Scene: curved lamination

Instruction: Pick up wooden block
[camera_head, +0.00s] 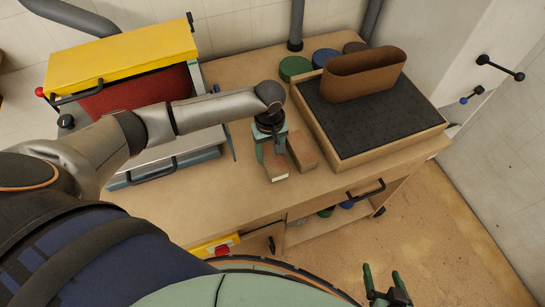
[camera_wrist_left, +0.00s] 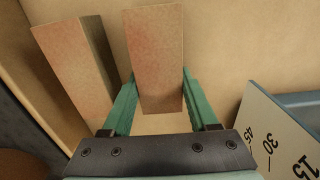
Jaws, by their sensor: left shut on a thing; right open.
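Two wooden blocks show on the workbench. My left gripper (camera_head: 272,148) points down at the near one and is shut on this wooden block (camera_head: 276,172). In the left wrist view the held block (camera_wrist_left: 154,50) stands between the two green fingers (camera_wrist_left: 158,90). I cannot tell whether it is clear of the bench top. The second wooden block (camera_head: 302,150) is just to the right of it, and in the left wrist view it is the block (camera_wrist_left: 72,62) at left. My right gripper (camera_head: 386,288) is open and empty at the bottom right, over the floor.
A wooden tray with a dark pad (camera_head: 370,122) holds a brown oval ring (camera_head: 365,74). A yellow-topped machine (camera_head: 120,58) stands at left. The bench front (camera_head: 230,205) is bare.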

